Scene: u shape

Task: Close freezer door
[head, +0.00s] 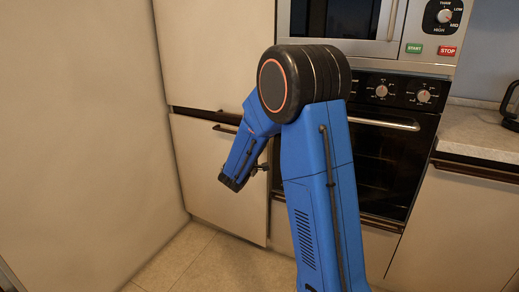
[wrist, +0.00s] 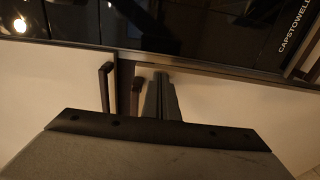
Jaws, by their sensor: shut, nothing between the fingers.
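The pale lower-left door (head: 205,180), which appears to be the freezer door, stands below a taller pale panel. Its dark horizontal handle (head: 225,130) runs along its top edge, partly behind my blue arm. A dark line shows along the door's top; I cannot tell whether it stands slightly ajar. My gripper (head: 259,168) is small and partly hidden behind my arm, in front of the door's right part. In the wrist view my gripper (wrist: 160,98) is shut and empty, near a dark bar-shaped handle (wrist: 105,88); contact between them is unclear.
A black oven (head: 385,160) with a bar handle is to the right, with a microwave (head: 345,22) above it. A counter (head: 475,135) with a dark kettle (head: 511,108) is at far right. A large pale surface (head: 80,130) bounds the left. Tiled floor (head: 215,262) is clear in front.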

